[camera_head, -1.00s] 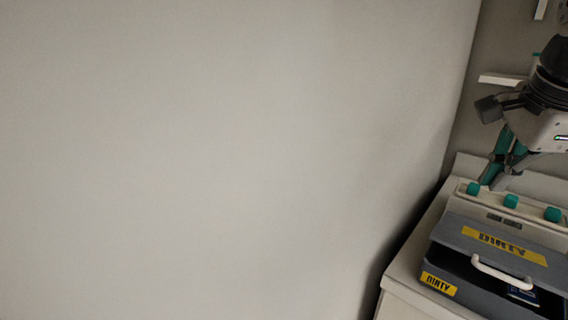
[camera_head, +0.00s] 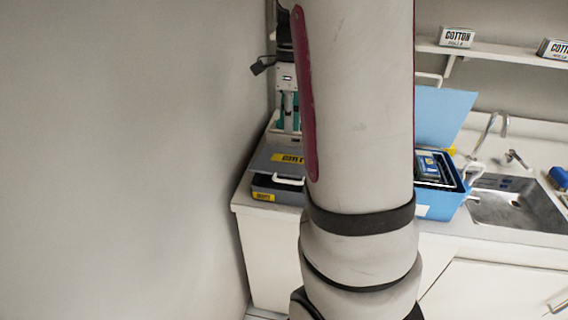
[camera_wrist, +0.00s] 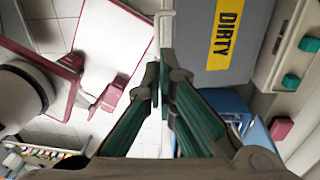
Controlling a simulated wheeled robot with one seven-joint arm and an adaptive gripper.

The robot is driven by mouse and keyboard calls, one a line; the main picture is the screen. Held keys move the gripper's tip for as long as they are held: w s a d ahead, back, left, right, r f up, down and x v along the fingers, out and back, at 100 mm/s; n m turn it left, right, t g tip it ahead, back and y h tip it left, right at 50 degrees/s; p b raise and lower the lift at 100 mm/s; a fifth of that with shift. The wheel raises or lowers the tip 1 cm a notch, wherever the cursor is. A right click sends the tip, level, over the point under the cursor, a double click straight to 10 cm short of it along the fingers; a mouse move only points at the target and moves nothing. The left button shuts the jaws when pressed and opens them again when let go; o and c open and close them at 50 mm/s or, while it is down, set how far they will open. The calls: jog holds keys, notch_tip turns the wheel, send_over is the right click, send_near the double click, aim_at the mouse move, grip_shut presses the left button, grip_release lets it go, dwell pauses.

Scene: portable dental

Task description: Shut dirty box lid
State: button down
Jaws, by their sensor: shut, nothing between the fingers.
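The dirty box (camera_head: 264,196) is a dark grey box with a yellow label, on the counter at left of centre in the head view. Its grey lid (camera_head: 268,160), marked DIRTY, is tilted, with a dark gap at the front; a white handle (camera_head: 289,180) shows there. My arm hides the box's right part.
A blue box (camera_head: 444,204) with a raised blue lid (camera_head: 443,115) stands right of my arm. The sink (camera_head: 515,205) lies farther right. A shelf with cotton boxes (camera_head: 457,37) is above. A bare wall (camera_head: 120,150) bounds the left side.

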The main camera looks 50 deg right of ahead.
notch_tip(320, 180, down, 13)
jog(key=p, duration=0.1)
jog(key=shift+s+a+f, duration=0.15)
jog(key=shift+s+a, duration=0.1)
jog(key=shift+a, duration=0.2)
jog(key=f, duration=0.2)
jog(key=a+f+b, duration=0.1)
jog(key=f, duration=0.1)
jog(key=f+b, duration=0.1)
jog(key=f, duration=0.1)
jog(key=shift+s+a+f, duration=0.25)
jog(key=shift+s+a, duration=0.05)
jog(key=shift+s, duration=0.05)
jog(key=shift+s+f, duration=0.15)
jog(key=shift+s, duration=0.05)
jog(key=shift+a, duration=0.1)
